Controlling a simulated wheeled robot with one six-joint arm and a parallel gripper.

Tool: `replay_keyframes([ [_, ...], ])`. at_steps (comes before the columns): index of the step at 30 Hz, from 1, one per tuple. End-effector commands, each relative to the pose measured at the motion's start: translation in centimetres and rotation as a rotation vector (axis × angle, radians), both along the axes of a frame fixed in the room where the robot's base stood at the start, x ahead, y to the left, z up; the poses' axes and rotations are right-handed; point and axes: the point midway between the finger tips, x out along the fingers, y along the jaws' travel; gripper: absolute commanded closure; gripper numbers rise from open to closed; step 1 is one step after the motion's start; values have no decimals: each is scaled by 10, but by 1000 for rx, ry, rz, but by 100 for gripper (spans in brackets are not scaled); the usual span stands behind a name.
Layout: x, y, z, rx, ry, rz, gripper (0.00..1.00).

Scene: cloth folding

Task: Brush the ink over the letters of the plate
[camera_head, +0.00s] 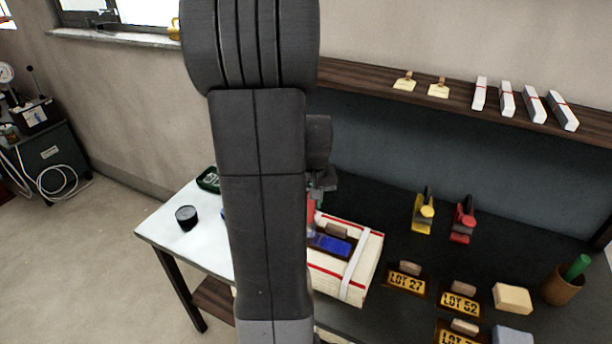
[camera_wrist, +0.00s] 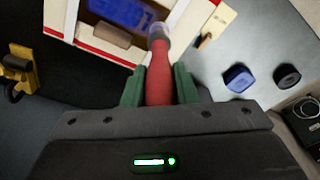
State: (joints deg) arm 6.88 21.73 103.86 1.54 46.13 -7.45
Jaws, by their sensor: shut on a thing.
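My gripper (camera_wrist: 160,88) is shut on the red handle of a brush (camera_wrist: 159,80), between two green fingers. The brush head reaches the edge of a dark plate (camera_wrist: 147,27) covered with blue; whether it touches cannot be told. The plate, with a wooden grip on one side, lies on a cream box with red stripes and a white strap (camera_head: 356,268). In the head view the blue-covered plate (camera_head: 331,243) shows beside my arm, and its letters are hard to read. A blue pot (camera_wrist: 240,79), seemingly the ink, stands on the pale surface in the wrist view.
A black round pot (camera_head: 187,217) and a green tin (camera_head: 208,180) sit on the white table. Plates marked LOT 27 (camera_head: 406,284) and LOT 52 (camera_head: 459,304) lie right of the box. Yellow (camera_head: 424,212) and red (camera_head: 463,222) tools stand behind. A shelf (camera_head: 450,103) runs above.

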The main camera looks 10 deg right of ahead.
Motion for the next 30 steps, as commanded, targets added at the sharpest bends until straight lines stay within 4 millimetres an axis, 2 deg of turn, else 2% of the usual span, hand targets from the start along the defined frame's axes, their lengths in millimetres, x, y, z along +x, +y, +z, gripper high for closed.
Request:
replay_keyframes([
  [1,1,0,12,-1,-5,0,97],
  [18,5,3,62,-1,-5,0,97],
  [30,6,3,66,-1,-4,0,97],
])
